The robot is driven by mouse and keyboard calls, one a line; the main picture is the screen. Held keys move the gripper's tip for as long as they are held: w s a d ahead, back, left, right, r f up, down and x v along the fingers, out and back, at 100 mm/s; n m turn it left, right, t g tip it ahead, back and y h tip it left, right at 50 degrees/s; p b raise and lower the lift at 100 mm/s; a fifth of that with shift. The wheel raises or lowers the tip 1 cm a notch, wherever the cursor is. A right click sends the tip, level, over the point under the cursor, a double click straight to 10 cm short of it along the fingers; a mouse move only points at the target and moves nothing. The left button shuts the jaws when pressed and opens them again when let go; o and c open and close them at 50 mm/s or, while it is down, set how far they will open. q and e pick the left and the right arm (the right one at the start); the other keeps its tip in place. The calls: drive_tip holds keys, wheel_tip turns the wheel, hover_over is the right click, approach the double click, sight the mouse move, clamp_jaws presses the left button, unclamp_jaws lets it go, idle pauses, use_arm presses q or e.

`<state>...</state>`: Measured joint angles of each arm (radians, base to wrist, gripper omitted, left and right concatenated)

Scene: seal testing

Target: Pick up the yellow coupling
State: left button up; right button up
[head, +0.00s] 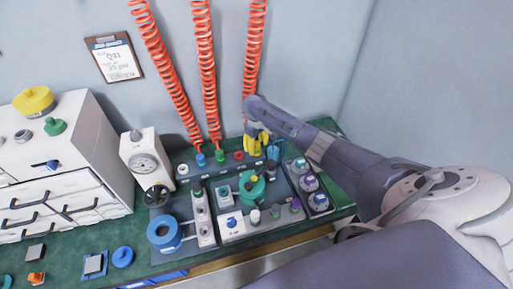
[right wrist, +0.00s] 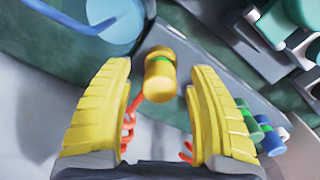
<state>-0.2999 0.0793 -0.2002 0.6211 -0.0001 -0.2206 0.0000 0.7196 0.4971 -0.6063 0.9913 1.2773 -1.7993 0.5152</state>
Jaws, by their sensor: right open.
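The yellow coupling (right wrist: 160,75) shows in the right wrist view as a short yellow cylinder with a green band. It lies beyond and between the spread fingers, apart from both of them. My right gripper (right wrist: 160,112) is open with yellow ribbed fingers and nothing between the tips. In the head view my right gripper (head: 257,142) is over the back right of the bench, below the right red coiled hose (head: 253,60). I cannot make out the coupling there behind the fingers. My left gripper is not in view.
Green (head: 220,156) and blue (head: 200,159) couplings stand left of my right gripper. A test panel with a green-topped fixture (head: 252,187) is in front. A gauge box (head: 145,155) and white drawers (head: 62,165) stand left. Bare green mat (head: 72,242) shows at the front left.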

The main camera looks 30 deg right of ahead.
drive_tip(key=shift+f, duration=0.2)
clamp_jaws()
idle(0.4)
